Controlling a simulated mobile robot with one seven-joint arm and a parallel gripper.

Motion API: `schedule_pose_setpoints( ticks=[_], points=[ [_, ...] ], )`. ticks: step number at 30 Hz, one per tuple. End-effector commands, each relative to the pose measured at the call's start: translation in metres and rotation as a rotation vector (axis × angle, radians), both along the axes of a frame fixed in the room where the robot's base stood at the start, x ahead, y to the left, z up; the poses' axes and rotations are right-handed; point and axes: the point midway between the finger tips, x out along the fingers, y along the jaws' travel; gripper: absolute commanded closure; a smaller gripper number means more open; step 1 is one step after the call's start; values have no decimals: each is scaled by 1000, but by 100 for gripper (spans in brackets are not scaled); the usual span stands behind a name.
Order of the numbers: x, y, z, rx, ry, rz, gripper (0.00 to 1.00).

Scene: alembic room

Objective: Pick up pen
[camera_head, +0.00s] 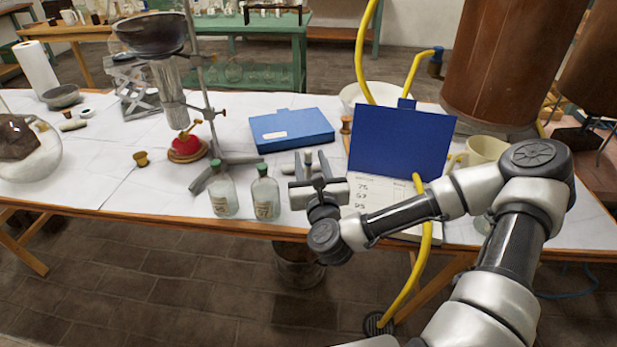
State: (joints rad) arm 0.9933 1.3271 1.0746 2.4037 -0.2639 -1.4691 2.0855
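I cannot make out a pen in the head view. My gripper (310,160) is over the front part of the table, right of two small glass bottles and just left of an open notepad. Its two fingers point away from me and stand apart, so it looks open. A small grey-green thing shows behind or between the fingertips; I cannot tell what it is. The notepad (368,190) has a raised blue cover (402,142) and a white page with handwriting. My gripper and forearm hide part of the page.
Two stoppered bottles (222,190) (265,195) stand near the front edge. A blue case (291,130) lies behind. A metal stand (212,110) is left of it. A yellow hose (363,45) and a cream mug (484,150) are at the right. Bare tabletop (110,180) shows at left.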

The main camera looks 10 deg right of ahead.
Motion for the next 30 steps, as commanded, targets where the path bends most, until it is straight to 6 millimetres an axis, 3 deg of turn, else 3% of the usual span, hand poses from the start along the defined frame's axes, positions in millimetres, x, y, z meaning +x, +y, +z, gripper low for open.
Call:
schedule_pose_setpoints(
  ticks=[12, 21, 23, 28, 30],
  points=[
    [48, 0, 7, -2, -2, 0, 63],
    [55, 0, 8, 0, 0, 1, 63],
    [55, -1, 8, 0, 0, 0, 69],
    [55, -1, 7, 0, -1, 0, 98],
    [55, -1, 7, 0, -1, 0, 100]
  ],
)
